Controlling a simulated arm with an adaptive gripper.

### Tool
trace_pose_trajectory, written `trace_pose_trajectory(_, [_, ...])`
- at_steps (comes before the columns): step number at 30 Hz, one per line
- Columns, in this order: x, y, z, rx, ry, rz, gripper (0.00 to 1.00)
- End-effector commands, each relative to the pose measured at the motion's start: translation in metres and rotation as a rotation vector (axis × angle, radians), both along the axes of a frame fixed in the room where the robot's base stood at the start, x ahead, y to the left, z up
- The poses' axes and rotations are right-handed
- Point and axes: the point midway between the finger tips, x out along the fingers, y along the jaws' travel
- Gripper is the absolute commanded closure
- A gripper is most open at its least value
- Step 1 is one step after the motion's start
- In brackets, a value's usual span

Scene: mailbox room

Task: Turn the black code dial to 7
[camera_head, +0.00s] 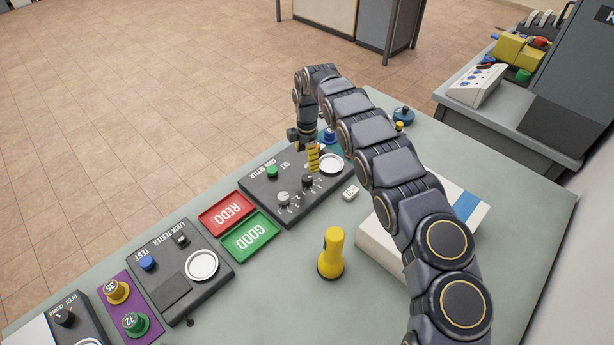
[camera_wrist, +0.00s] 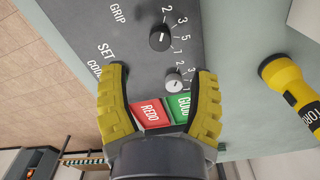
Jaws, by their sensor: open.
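The black code dial (camera_head: 308,181) is on the dark code setter panel (camera_head: 258,193), just below my gripper (camera_head: 313,165). In the wrist view, the black dial (camera_wrist: 160,38) shows beyond the fingertips, with a thin white mark on it and the digits 2, 3, 5 and 7 around its right side. Which digit the mark points to is hard to tell. A grey dial (camera_wrist: 173,83) shows between the open, empty fingers of my gripper (camera_wrist: 163,74). My gripper hangs above the panel, and no touch with the black dial shows.
The grey dial (camera_head: 283,197) sits close beside the black one. The green SET button (camera_head: 272,171) and a pale disc (camera_head: 330,163) flank them. REDO (camera_head: 228,213) and GOOD (camera_head: 250,237) trays lie nearby. A yellow torch (camera_head: 331,255) stands on clear table.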

Motion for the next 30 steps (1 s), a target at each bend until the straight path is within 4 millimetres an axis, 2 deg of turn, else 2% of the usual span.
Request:
trace_pose_trajectory(5, [0.000,0.000,-0.013,0.002,0.002,0.003,0.39])
trace_pose_trajectory(16, [-0.001,0.000,-0.070,0.003,0.003,0.000,0.39])
trace_pose_trajectory(20, [0.000,0.000,-0.077,0.001,-0.001,0.000,0.39])
trace_pose_trajectory(26, [0.000,0.000,-0.077,0.000,-0.001,0.000,0.39])
trace_pose_trajectory(27, [0.000,0.000,-0.077,0.001,-0.001,0.000,0.47])
trace_pose_trajectory(29, [0.000,0.000,-0.077,0.001,-0.001,0.000,0.73])
trace_pose_trajectory(30, [0.000,0.000,-0.077,0.001,-0.001,0.000,0.90])
